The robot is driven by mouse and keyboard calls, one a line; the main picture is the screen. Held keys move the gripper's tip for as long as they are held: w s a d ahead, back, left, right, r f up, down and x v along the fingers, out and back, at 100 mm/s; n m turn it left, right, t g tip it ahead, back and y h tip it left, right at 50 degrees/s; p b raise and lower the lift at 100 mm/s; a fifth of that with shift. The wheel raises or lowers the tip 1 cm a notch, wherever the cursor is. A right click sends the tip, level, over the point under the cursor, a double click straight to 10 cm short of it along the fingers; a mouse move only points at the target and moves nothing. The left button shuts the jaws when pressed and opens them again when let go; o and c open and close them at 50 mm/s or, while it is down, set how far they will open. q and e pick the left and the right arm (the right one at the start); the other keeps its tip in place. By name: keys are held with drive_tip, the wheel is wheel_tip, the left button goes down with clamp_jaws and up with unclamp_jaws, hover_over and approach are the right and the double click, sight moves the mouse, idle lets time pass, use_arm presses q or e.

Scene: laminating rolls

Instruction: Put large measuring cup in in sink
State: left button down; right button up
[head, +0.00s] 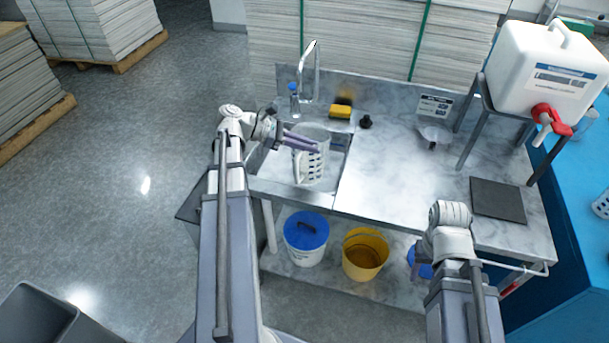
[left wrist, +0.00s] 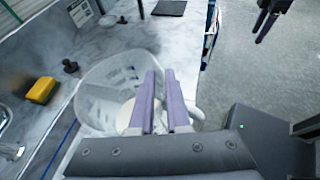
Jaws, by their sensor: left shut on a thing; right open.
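The large measuring cup (head: 316,165) is clear with dark scale marks and stands roughly upright at the sink (head: 262,188), within its outline in the head view. I cannot tell whether its base touches the sink floor. My left gripper (head: 316,147) is shut on the cup near its upper part. In the left wrist view the gripper's purple fingers (left wrist: 160,98) lie over the near side of the cup's wide mouth (left wrist: 100,85). My right gripper (left wrist: 262,25) shows small and dark at the top of the left wrist view, open and apart from the cup.
A faucet (head: 316,70), a blue-topped bottle (head: 294,100) and a yellow sponge (head: 341,112) are behind the sink. The marble counter (head: 385,165) right of it is mostly clear. A white jug (head: 545,70) stands on a rack. Buckets (head: 366,255) sit on the lower shelf.

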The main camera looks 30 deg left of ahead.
use_arm(q)
drive_tip(key=w+a+f+n+t+y+b, duration=0.25)
drive_tip(key=w+a+n+t+y, duration=0.35)
drive_tip(key=w, duration=0.5)
wheel_tip(320, 180, down, 10)
drive_tip(key=a+m+g+h+b, duration=0.1)
drive_tip(key=b, duration=0.8)
drive_tip(key=shift+s+g+h+b, duration=0.2)
drive_tip(key=shift+g+h+b, duration=0.1)
drive_tip(key=shift+b, duration=0.05)
drive_tip(key=shift+f, duration=0.1)
drive_tip(key=c, duration=0.9)
unclamp_jaws()
